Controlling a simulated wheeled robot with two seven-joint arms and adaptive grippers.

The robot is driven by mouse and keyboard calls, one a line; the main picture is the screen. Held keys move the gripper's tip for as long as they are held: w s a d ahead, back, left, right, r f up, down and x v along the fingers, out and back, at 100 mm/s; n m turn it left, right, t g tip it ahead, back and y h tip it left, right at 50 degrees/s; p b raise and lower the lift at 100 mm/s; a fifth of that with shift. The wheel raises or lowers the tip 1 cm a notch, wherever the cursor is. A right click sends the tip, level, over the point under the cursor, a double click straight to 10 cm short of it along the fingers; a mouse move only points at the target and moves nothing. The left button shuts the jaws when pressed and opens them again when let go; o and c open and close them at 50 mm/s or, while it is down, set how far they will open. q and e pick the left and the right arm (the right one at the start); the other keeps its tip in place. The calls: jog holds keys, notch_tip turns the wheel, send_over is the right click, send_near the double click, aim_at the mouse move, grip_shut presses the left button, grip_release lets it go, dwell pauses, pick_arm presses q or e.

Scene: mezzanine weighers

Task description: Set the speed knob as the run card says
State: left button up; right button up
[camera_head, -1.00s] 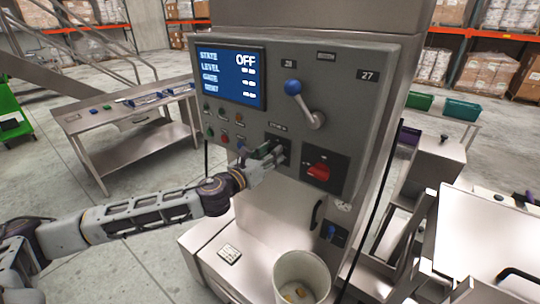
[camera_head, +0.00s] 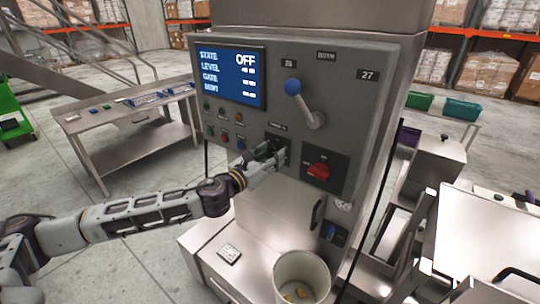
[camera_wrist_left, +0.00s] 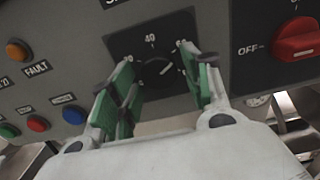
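The speed knob (camera_wrist_left: 157,72) is a dark round knob on a black dial plate, with a white line on it pointing up and to the right. The plate has white numbers, with 40 at the top and 60 to the right of it. My left gripper (camera_wrist_left: 165,84) has its green-padded fingers apart, one on each side of the knob; I cannot tell if they touch it. In the head view, my left gripper (camera_head: 274,156) covers most of the dial. A small white card (camera_head: 229,253) with dark marks lies on the steel ledge; its text is too small to read. My right gripper is out of view.
A red rotary switch (camera_head: 318,171) at OFF sits right of the dial. A blue-balled lever (camera_head: 293,88) is above it. The screen (camera_head: 230,77) reads STATE OFF. Small coloured buttons (camera_head: 224,136) are to the left. A white bucket (camera_head: 302,277) stands below.

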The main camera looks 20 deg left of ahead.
pick_arm(q)
jog(key=shift+o, duration=0.2)
jog(key=shift+r, duration=0.15)
jog(key=shift+s, duration=0.1)
jog(key=shift+s+a, duration=0.3)
jog(key=shift+s, duration=0.3)
jog(key=v, duration=1)
jog(key=shift+s, duration=0.15)
dwell(0.3)
jog(key=shift+n, duration=0.3)
dwell(0.4)
